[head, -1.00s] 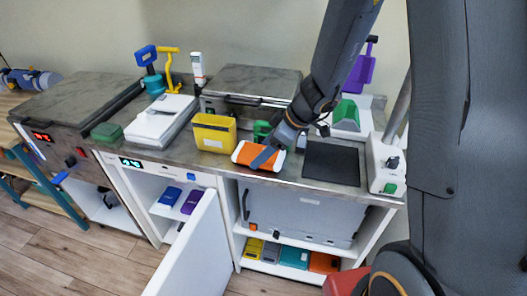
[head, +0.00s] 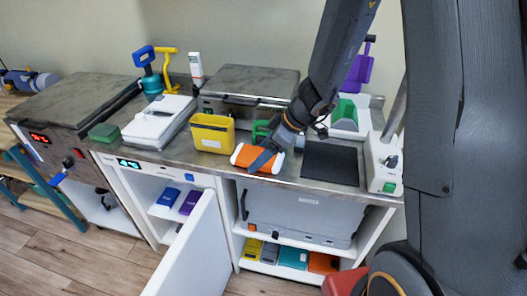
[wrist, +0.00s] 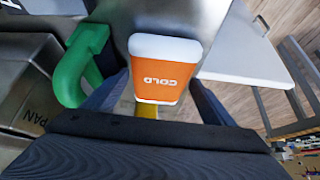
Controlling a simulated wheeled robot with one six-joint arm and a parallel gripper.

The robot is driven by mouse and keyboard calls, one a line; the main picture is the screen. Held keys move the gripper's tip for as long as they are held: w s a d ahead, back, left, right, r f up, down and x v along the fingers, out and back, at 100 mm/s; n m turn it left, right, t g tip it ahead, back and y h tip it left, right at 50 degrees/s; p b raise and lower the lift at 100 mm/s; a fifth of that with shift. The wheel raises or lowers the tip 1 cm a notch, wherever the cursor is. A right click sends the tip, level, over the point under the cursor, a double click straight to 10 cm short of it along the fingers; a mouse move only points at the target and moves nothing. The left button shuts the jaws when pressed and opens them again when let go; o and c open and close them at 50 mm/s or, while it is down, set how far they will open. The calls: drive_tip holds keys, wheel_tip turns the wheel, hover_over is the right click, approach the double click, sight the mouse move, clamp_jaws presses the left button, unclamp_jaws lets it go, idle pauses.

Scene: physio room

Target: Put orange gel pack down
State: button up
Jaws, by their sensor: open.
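Part of the pack is hidden behind a finger in the head view.
A yellow bin (head: 212,133) stands just behind the pack, with a green handled item (head: 261,131) beside it. A black mat (head: 331,163) lies to the right. An open white cabinet door (head: 195,250) juts out below. More packs (head: 292,257) lie on the lower shelf.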

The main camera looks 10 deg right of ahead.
drive_tip(key=shift+r, duration=0.1)
drive_tip(key=shift+r+p, duration=0.15)
drive_tip(key=shift+p, duration=0.15)
drive_tip(key=b+v, duration=0.2)
drive_tip(key=v, duration=1)
drive_tip(key=s+d+f+m+g+h, duration=0.1)
drive_tip(key=s+d+f+m+h, duration=0.1)
drive_tip(key=s+m, duration=0.4)
drive_tip(key=s+d+f+m+g+h, duration=0.1)
drive_tip(key=s+d+f+m+h, duration=0.2)
drive_tip(key=s+m, duration=0.3)
drive_tip(key=shift+s+f+m+h, duration=0.3)
drive_tip(key=shift+s+h, duration=0.1)
drive_tip(key=shift+s, duration=0.2)
drive_tip(key=shift+c, duration=0.7)
